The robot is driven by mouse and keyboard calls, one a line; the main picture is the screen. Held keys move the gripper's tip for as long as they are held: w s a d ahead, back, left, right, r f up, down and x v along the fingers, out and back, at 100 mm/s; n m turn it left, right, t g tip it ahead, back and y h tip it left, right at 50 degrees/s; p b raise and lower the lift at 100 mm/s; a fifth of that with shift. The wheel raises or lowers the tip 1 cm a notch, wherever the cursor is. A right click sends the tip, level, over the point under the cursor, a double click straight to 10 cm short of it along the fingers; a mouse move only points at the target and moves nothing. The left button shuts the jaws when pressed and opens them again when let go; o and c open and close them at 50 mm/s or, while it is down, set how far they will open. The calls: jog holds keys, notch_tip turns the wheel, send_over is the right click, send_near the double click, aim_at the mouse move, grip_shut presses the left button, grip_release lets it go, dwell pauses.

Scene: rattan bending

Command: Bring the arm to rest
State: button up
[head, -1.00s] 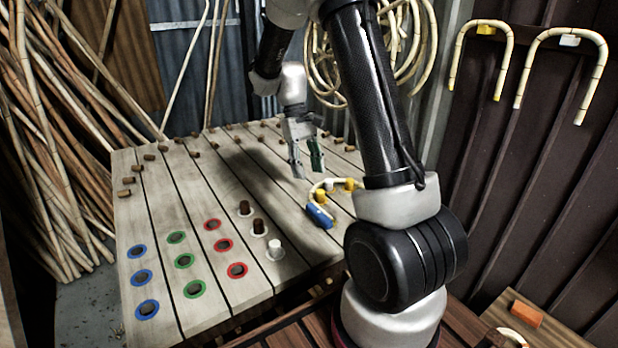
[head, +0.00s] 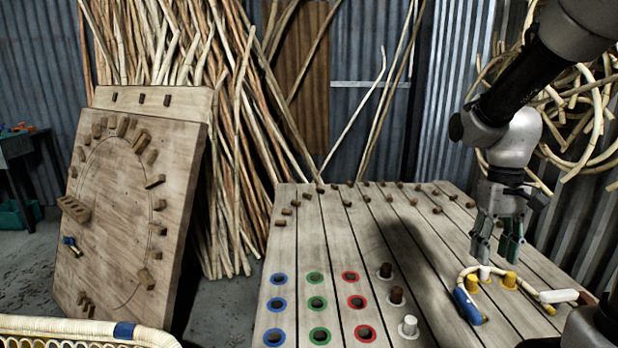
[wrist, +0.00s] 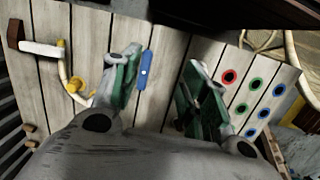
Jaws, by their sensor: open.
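My gripper (head: 497,248) hangs open and empty over the right part of the slatted wooden table (head: 400,240), pointing down. Just below it a pale bent rattan piece (head: 527,287) lies around yellow pegs (head: 509,281), with a blue block (head: 467,306) at one end and a white block (head: 558,296) at the other. In the wrist view both green-padded fingers (wrist: 155,90) are apart, and the blue block (wrist: 146,70) shows between them. The rattan piece also shows in the wrist view (wrist: 64,75), left of the fingers. The gripper appears clear of it.
Blue, green and red ringed holes (head: 317,303) and short pegs (head: 396,295) lie at the table's front. A tilted wooden board with pegs (head: 120,215) stands left. Rattan poles (head: 225,150) lean behind it. Coiled rattan (head: 590,120) hangs right.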

jog(key=s+a+r+t, duration=0.1)
jog(key=s+r+t, duration=0.5)
jog(key=s+r, duration=0.3)
jog(key=shift+s+a+r, duration=0.15)
jog(key=shift+s+r, duration=0.15)
jog(key=shift+s, duration=0.65)
jog(key=shift+w, duration=0.1)
jog(key=shift+w+f, duration=0.1)
jog(key=shift+w, duration=0.1)
jog(key=shift+s, duration=0.1)
